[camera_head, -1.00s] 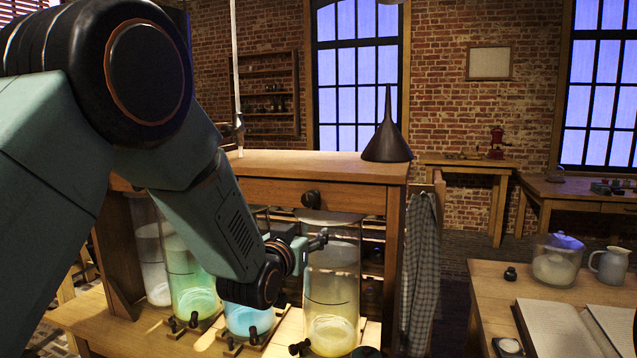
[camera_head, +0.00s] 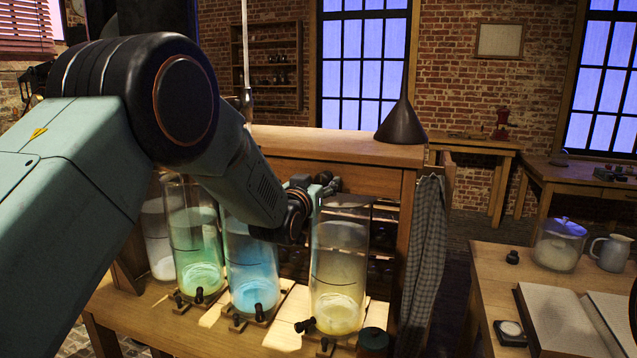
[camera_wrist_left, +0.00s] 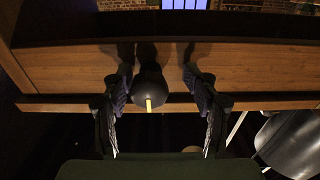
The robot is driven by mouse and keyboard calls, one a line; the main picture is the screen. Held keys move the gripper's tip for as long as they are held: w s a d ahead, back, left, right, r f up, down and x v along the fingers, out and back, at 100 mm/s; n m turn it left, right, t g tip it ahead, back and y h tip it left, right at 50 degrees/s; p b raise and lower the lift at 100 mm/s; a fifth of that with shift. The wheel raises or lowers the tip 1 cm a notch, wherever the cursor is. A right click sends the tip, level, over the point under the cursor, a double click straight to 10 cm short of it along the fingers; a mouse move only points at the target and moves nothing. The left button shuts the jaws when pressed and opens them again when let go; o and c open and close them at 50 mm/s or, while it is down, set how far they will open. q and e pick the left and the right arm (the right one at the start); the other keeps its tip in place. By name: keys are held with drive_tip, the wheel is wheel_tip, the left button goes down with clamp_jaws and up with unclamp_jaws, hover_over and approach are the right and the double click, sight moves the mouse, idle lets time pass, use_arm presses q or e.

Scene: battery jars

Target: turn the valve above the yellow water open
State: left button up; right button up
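The jar with yellow water (camera_head: 338,262) stands on the bench at the right end of the row of jars. Above it, the valve is a dark round knob (camera_wrist_left: 150,84) with a yellow pointer hanging straight down, on the wooden beam. My left gripper (camera_head: 329,184) is at the beam over the yellow jar. In the left wrist view its two fingers stand apart, one on each side of the knob, with a gap on both sides. In the head view the gripper largely hides the knob. My right gripper is not clearly in view.
Jars of blue (camera_head: 252,265) and green (camera_head: 197,250) water stand left of the yellow one. A dark funnel (camera_head: 402,122) stands on the wooden top (camera_head: 330,146) above. A checked cloth (camera_head: 425,250) hangs at the right side. A side table (camera_head: 485,275) holds an open book.

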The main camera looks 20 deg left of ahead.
use_arm(q)
drive_tip(key=shift+d+r, duration=0.15)
drive_tip(key=shift+d, duration=0.85)
drive_tip(key=shift+s+d+r, duration=0.1)
drive_tip(key=shift+s+r, duration=0.05)
drive_tip(key=shift+s, duration=0.05)
drive_tip(key=shift+s+a+r, duration=0.1)
drive_tip(key=shift+s+a, duration=0.1)
drive_tip(key=shift+a, duration=0.1)
drive_tip(key=shift+c, duration=0.4)
drive_tip(key=shift+s+a, duration=0.1)
drive_tip(key=shift+a, duration=0.3)
drive_tip(key=shift+c, duration=0.6)
drive_tip(key=shift+a, duration=0.3)
drive_tip(key=shift+c, duration=0.9)
drive_tip(key=shift+w+f, duration=0.25)
drive_tip(key=shift+c, duration=0.7)
drive_tip(key=shift+w+d, duration=0.1)
drive_tip(key=shift+d, duration=0.6)
drive_tip(key=c, duration=0.3)
drive_tip(key=shift+a, duration=0.4)
drive_tip(key=c, duration=0.3)
drive_tip(key=shift+d, duration=0.1)
